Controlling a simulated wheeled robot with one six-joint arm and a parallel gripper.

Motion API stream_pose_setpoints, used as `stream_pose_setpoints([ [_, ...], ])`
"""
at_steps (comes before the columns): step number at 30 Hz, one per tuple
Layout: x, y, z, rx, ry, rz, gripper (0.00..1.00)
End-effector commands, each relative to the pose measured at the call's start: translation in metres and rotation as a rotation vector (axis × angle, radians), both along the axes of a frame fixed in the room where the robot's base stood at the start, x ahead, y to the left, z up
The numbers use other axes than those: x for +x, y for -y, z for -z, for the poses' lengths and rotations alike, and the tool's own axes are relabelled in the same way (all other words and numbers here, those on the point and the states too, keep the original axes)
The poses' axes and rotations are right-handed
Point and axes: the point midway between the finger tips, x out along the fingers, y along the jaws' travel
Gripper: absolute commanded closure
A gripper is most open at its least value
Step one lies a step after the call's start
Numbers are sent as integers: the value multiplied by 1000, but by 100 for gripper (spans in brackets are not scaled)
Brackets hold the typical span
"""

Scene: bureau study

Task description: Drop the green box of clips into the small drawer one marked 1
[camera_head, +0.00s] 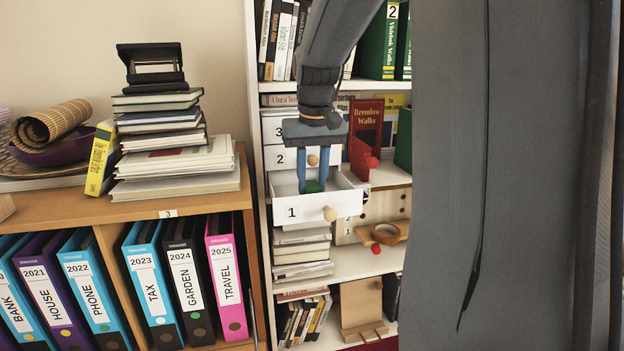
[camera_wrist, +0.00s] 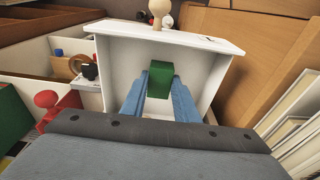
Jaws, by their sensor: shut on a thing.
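The white small drawer marked 1 (camera_head: 292,212) is pulled out of its unit, below the drawers marked 2 and 3. My gripper (camera_head: 312,187) points down into the open drawer with its blue fingers. It is shut on the green box of clips (camera_wrist: 160,78), which sits between the fingertips over the drawer's inside. In the head view only a little of the green box (camera_head: 313,186) shows above the drawer's front wall. The drawer (camera_wrist: 118,60) looks otherwise empty in the wrist view. I cannot tell whether the box touches the drawer floor.
A red book (camera_head: 366,128) stands right of the drawers. A red knob (camera_wrist: 46,99) shows left of the drawer in the wrist view. Stacked books (camera_head: 301,255) lie beneath the drawer. A binder shelf (camera_head: 236,180) stands at left.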

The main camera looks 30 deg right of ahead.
Motion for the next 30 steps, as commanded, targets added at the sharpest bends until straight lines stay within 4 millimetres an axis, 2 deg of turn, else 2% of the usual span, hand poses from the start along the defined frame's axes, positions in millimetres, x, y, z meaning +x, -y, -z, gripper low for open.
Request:
stream_pose_setpoints([
  [9, 0, 0, 7, 0, 0, 0, 95],
  [10, 0, 0, 7, 0, -1, 0, 71],
  [13, 0, 0, 7, 0, -1, 0, 54],
  [23, 0, 0, 5, 0, 0, 0, 54],
  [26, 0, 0, -3, 0, 1, 0, 54],
  [30, -2, 0, -24, -1, 5, 0, 54],
])
